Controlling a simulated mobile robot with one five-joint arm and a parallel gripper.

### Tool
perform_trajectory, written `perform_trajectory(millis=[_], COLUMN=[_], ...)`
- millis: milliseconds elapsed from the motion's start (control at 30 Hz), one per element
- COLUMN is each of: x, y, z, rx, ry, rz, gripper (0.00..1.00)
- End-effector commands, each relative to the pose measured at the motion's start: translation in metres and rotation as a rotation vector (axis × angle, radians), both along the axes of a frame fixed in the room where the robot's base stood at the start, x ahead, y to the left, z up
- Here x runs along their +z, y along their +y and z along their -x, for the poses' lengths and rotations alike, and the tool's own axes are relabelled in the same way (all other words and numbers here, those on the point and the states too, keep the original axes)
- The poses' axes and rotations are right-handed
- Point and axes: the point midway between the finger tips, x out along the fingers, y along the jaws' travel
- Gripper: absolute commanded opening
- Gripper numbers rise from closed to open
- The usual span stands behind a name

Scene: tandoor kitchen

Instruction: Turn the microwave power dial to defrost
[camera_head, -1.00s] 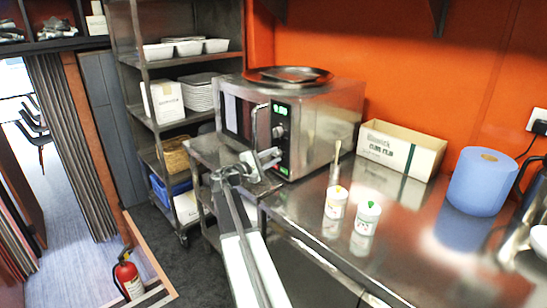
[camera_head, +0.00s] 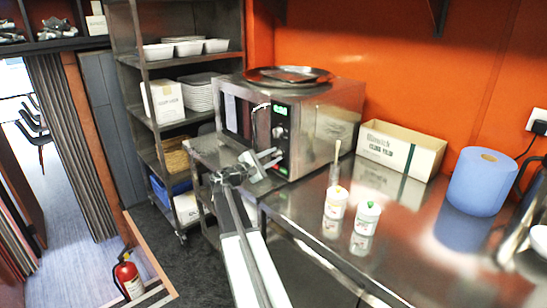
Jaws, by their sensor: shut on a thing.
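The steel microwave (camera_head: 325,125) stands on the counter, its dark control panel (camera_head: 281,112) facing left-front with a green display. A round knob (camera_head: 278,132) shows on the panel under the display. My gripper (camera_head: 273,158) is at the lower part of the panel, below that knob. Its fingers are shut on what appears to be the power dial, which they hide. The dial's pointer and markings cannot be read.
A round tray (camera_head: 288,75) lies on the microwave. Two white tubs (camera_head: 366,213) and a carton (camera_head: 402,150) stand on the counter, with a blue roll (camera_head: 482,181) to the right. A shelf rack (camera_head: 148,110) stands at left.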

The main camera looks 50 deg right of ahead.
Motion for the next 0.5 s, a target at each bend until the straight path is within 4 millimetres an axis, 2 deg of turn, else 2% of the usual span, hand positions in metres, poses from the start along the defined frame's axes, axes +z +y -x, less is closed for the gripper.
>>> perform_trajectory(millis=[100,133,200,500], x=[-0.0011,-0.0011,-0.0010,-0.0006], y=[0.0006,0.0006,0.0005,0.0016], z=[0.0003,0.0003,0.0002,0.0003], rx=[0.000,0.000,-0.001,0.000], ry=[-0.002,-0.002,-0.002,-0.002], rz=[-0.003,-0.003,-0.003,-0.001], gripper=[0.00,0.36,0.49,0.49])
